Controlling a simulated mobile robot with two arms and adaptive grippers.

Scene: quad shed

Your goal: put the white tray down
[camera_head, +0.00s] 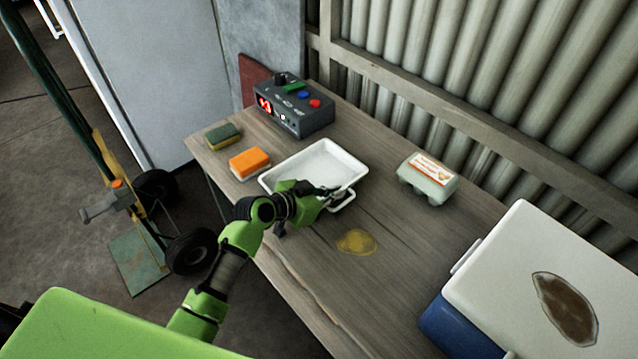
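The white tray (322,160) is a shallow, empty rectangular tray at the middle of the wooden table (375,295). It looks about level; I cannot tell whether it rests on the table or is slightly above it. A pale handle shows at its near right side. My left gripper (328,193) is at the tray's near edge, beside that handle, with its dark fingers overlapping the rim. The green wrist hides part of the near rim, and I cannot see whether the fingers are closed on it. My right gripper is not in view.
A green sponge (223,136) and an orange sponge (250,163) lie left of the tray. A grey control box (294,109) stands behind it, an egg carton (428,179) to the right. A yellow stain (357,242) marks the table in front. A white-lidded cooler (520,250) is at right.

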